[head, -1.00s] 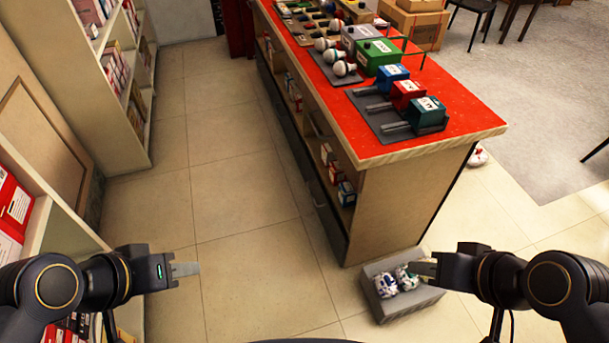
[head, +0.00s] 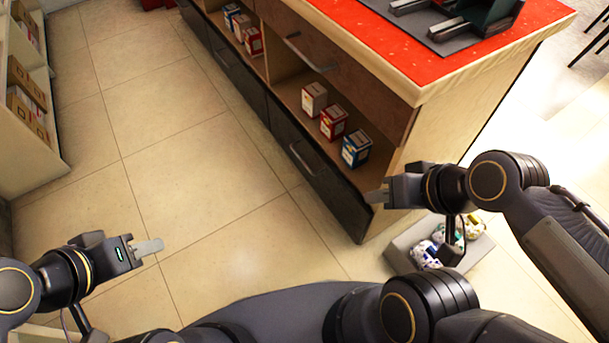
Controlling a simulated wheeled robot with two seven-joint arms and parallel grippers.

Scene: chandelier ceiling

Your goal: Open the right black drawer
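The right black drawer (head: 326,191) is the low dark front at the near end of the red-topped counter, and it looks shut. Its metal bar handle (head: 303,158) faces the aisle. My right gripper (head: 376,196) is in front of the counter's near corner in the picture, to the right of the handle and apart from it. My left gripper (head: 150,247) is over the floor tiles at the lower left, well away from the drawer. Both grippers look empty. Their fingers overlap from this side, so I cannot tell their opening.
Another black drawer (head: 238,82) lies further along the counter (head: 437,132). Small boxes (head: 333,121) stand on the open shelf above the right drawer. The tiled aisle (head: 190,160) is clear.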

